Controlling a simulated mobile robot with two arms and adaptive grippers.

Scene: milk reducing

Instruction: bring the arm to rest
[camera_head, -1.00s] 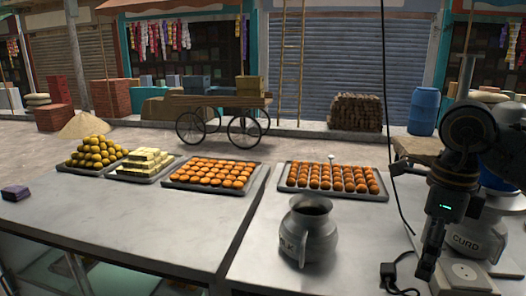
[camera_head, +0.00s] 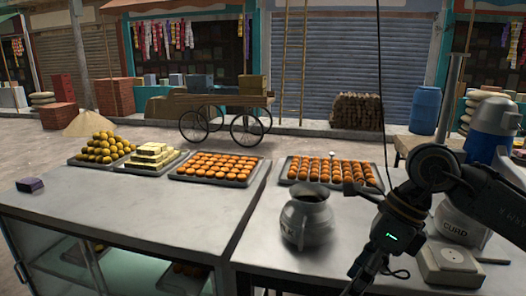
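My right arm comes in from the right. Its gripper (camera_head: 357,284) points down and left at the bottom edge of the head view, in front of the counter and to the lower right of the milk pot. The fingertips are at or past the frame edge, so its opening is not clear, and no held object shows. My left gripper is not in view. The grey metal milk pot (camera_head: 308,222) stands upright on the counter, apart from the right gripper.
A curd pot (camera_head: 456,227) and a pale socket box (camera_head: 449,266) with a cable are close to my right arm. Trays of orange sweets (camera_head: 333,171) line the counter's back. The left counter (camera_head: 140,217) has a clear front and a small purple box (camera_head: 30,185).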

